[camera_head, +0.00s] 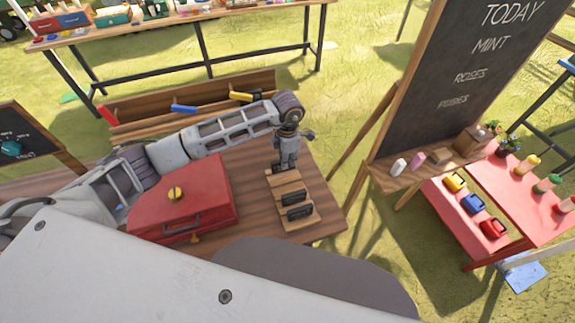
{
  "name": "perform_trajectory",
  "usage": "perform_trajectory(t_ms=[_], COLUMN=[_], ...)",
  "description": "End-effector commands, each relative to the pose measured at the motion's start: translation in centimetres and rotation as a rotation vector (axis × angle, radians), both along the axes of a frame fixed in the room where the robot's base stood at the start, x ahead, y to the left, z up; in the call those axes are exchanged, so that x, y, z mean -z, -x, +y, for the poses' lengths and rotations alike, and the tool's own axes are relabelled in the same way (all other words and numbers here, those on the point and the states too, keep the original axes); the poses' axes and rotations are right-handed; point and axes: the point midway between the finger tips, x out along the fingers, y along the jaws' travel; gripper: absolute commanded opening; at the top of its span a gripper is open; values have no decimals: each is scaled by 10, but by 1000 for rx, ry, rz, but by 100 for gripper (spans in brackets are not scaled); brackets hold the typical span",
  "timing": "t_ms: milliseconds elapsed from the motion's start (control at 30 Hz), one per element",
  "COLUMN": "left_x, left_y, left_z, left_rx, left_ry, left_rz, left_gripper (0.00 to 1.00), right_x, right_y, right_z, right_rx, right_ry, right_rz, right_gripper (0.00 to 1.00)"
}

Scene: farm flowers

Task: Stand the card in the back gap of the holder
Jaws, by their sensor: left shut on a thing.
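The wooden holder (283,186) stands near the right end of the brown table, with slats one behind another. Two dark cards (299,213) stand in its middle and front parts. My left gripper (284,168) points down at the back end of the holder and is shut on the card. The held card is mostly hidden by the fingers and too small to make out; I cannot tell if it touches the holder. My right gripper is not in view.
A red toolbox (185,198) with a yellow knob on its lid sits left of the holder. A wooden rack (195,108) with coloured handles stands behind the table. A chalkboard (450,70) with a small shelf stands at right. Bare table (248,192) lies between toolbox and holder.

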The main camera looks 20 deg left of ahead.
Motion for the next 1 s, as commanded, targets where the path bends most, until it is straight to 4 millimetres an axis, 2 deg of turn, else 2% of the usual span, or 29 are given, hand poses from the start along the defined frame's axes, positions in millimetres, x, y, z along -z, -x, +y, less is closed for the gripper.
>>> perform_trajectory(t_ms=[333, 833, 867, 1000], left_x=[32, 38, 39, 38], left_y=[1, 1, 1, 1], left_z=[-1, 0, 0, 0], left_rx=[0, 0, 0, 0], left_ry=[0, -1, -1, -1], left_rz=[2, 1, 1, 1], left_gripper=[0, 0, 15, 33], right_x=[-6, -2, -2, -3], right_y=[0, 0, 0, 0], right_z=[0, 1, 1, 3], right_rx=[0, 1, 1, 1], right_ry=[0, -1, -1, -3], right_rz=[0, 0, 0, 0], right_gripper=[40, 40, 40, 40])
